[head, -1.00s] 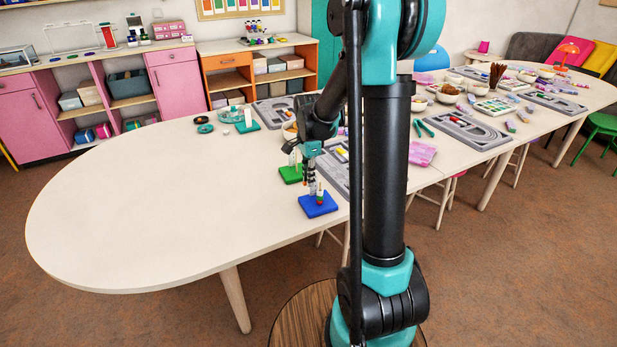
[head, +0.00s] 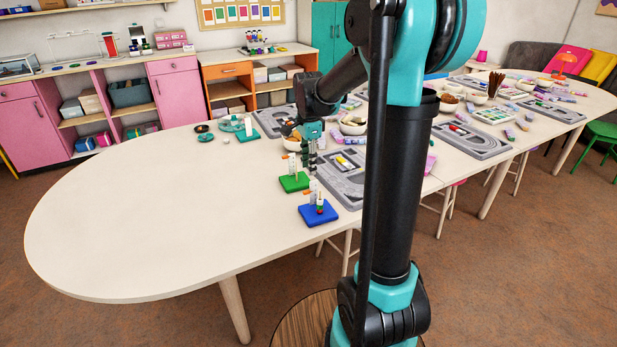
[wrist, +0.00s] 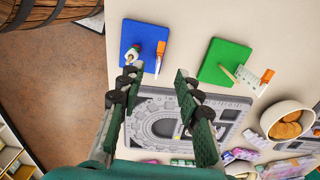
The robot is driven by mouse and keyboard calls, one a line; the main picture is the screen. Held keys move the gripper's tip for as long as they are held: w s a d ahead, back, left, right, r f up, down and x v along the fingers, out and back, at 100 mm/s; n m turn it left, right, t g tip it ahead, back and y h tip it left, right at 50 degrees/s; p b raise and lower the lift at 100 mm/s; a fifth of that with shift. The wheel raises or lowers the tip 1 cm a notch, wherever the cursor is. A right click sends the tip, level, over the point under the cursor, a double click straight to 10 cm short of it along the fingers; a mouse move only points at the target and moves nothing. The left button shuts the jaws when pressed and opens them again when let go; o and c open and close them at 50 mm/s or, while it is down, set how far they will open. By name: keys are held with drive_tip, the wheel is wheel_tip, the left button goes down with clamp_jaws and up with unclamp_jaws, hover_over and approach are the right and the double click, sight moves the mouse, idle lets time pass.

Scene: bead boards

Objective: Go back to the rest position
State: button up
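My gripper (wrist: 158,85) is open and empty in the wrist view, its two fingers apart above the edge of a grey bead board. In the head view my gripper (head: 308,158) hangs above the table, behind and above the green base. The blue base (head: 312,217) carries an upright peg with beads and a white card with an orange mark; it also shows in the wrist view (wrist: 132,36). The green base (head: 291,184) stands behind it with a similar card; in the wrist view the green base (wrist: 216,58) is at the upper right.
The grey bead board (head: 345,186) lies right of the bases. Bowls, further boards and small packs crowd the table to the right. The left half of the white table (head: 150,215) is clear. A wooden round stool-like top (head: 300,325) stands below the table's front edge.

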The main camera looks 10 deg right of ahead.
drive_tip(key=s+d+f+n+t, duration=0.1)
drive_tip(key=s+f+n, duration=0.2)
drive_tip(key=s+n, duration=0.2)
drive_tip(key=s+d+f+n+t, duration=0.1)
drive_tip(key=s+f+n, duration=0.3)
drive_tip(key=s, duration=0.5)
drive_tip(key=s+d+f+n+t, duration=0.2)
drive_tip(key=s+f+n, duration=0.1)
drive_tip(key=s+n, duration=0.3)
drive_tip(key=shift+s+f, duration=0.35)
drive_tip(key=shift+s, duration=0.65)
